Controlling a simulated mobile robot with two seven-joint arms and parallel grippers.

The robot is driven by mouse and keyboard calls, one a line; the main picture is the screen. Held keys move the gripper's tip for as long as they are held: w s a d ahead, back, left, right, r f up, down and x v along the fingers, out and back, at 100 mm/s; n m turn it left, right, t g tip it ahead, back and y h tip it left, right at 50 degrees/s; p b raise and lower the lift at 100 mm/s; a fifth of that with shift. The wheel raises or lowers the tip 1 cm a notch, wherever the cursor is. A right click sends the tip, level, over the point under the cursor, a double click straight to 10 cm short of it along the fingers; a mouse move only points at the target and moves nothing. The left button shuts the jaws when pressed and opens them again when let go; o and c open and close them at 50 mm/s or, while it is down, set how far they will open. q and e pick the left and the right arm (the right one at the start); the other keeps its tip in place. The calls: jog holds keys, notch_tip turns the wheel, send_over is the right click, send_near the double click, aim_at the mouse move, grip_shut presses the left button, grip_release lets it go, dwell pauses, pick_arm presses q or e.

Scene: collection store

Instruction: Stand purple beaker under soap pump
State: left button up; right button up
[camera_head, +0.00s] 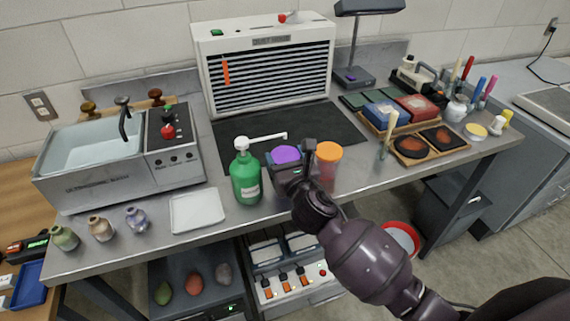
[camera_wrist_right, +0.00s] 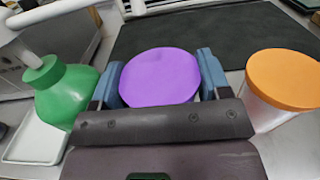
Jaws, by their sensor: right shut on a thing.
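The purple beaker (camera_head: 285,155) is in my right gripper (camera_head: 290,166), just right of the soap pump in the head view. In the right wrist view its round purple top (camera_wrist_right: 160,76) sits between the two blue fingers of the right gripper (camera_wrist_right: 158,84), which is shut on it. The gripper hides most of the beaker's body, so I cannot tell whether its base touches the counter. The green soap pump (camera_head: 245,178) stands upright, its white spout (camera_head: 268,137) pointing right, near and behind the beaker's top. My left gripper is not in view.
An orange-lidded clear jar (camera_head: 328,153) stands close right of my right gripper. A white tray (camera_head: 197,211) lies left of the pump. A dark mat (camera_head: 330,122) lies behind, before the louvred white cabinet (camera_head: 268,70). Small vases (camera_head: 137,219) stand at the left front edge.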

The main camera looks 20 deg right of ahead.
jog(key=shift+f, duration=0.85)
jog(key=shift+f, duration=0.1)
jog(key=o, duration=0.7)
jog(key=shift+s, duration=0.1)
jog(key=s, duration=1.1)
jog(key=shift+s+d, duration=0.2)
jog(key=shift+s, duration=0.2)
